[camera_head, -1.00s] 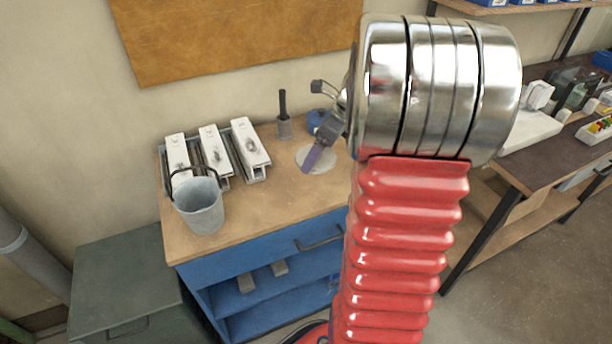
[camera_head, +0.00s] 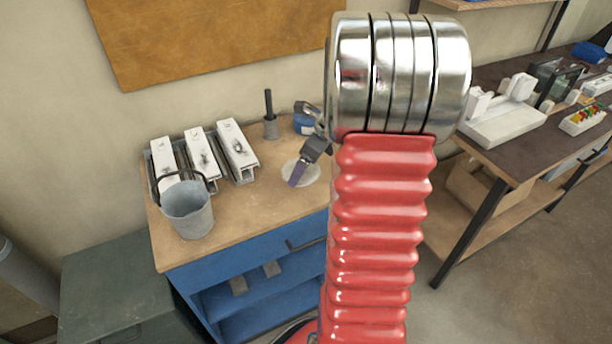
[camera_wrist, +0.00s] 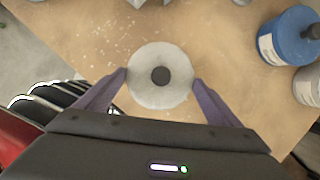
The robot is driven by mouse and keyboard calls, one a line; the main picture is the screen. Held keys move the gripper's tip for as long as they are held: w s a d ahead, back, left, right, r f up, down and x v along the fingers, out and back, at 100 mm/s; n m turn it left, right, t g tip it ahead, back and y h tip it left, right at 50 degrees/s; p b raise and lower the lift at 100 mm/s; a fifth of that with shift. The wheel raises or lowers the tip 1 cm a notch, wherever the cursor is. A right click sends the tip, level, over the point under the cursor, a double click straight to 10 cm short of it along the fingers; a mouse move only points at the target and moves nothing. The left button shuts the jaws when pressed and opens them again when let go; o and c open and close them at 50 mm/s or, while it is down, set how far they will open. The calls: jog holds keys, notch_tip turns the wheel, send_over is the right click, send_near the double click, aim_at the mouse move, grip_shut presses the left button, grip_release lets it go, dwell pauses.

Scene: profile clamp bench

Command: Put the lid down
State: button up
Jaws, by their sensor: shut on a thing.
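The lid (camera_wrist: 160,95) is a round, pale grey disc with a dark knob (camera_wrist: 160,75) at its centre. My gripper (camera_wrist: 161,82) is shut on it, one purple finger at each side of the rim. In the head view the lid (camera_head: 311,176) shows as a pale disc low over the wooden bench top, partly behind my gripper (camera_head: 297,176). I cannot tell whether it touches the bench. My red arm hides the bench's right part in the head view.
A grey bucket (camera_head: 188,212) stands at the bench's front left, before several white clamp units (camera_head: 202,158). A blue container (camera_head: 304,123) and a grey pot with a dark handle (camera_head: 270,128) stand behind the lid. Bare wood (camera_head: 246,208) lies left of it.

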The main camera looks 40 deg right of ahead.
aim_at(308, 172)
jog(key=shift+f, duration=0.15)
jog(key=shift+f, duration=1.85)
jog(key=shift+f, duration=0.1)
jog(key=o, duration=0.9)
jog(key=v, duration=1.2)
